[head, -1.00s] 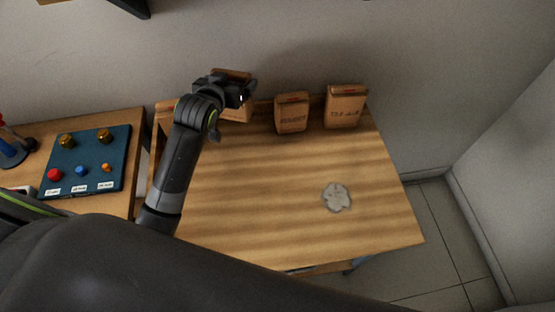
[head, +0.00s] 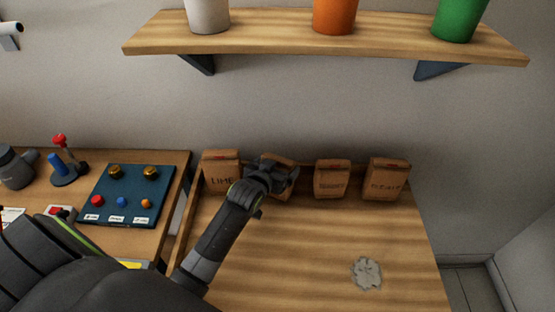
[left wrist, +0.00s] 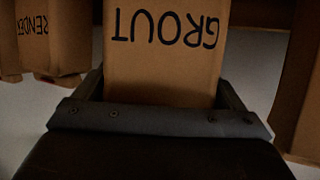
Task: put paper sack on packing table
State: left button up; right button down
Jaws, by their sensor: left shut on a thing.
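A brown paper sack lettered GROUT (left wrist: 165,55) fills the middle of the left wrist view, its lettering upside down. My left gripper (head: 277,178) is shut on this sack at the back of a wooden table (head: 300,245). In the head view the gripper hides most of the sack, and I cannot tell whether it is clear of the tabletop. A sack lettered LIME (head: 221,174) stands to its left. Two more paper sacks stand to its right, a nearer one (head: 332,180) and a farther one (head: 386,181). My right gripper is not in view.
A wall shelf (head: 260,45) with white, orange and green pots hangs above. At left, a second table holds a blue panel (head: 127,195) with knobs. A grey patch (head: 366,273) lies on the wooden table, whose middle and front are otherwise clear.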

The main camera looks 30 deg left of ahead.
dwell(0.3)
pick_arm(q)
jog(key=o, duration=1.5)
jog(key=shift+f, duration=0.1)
jog(key=v, duration=1.2)
jog(key=shift+b, duration=0.35)
jog(key=shift+s, duration=0.15)
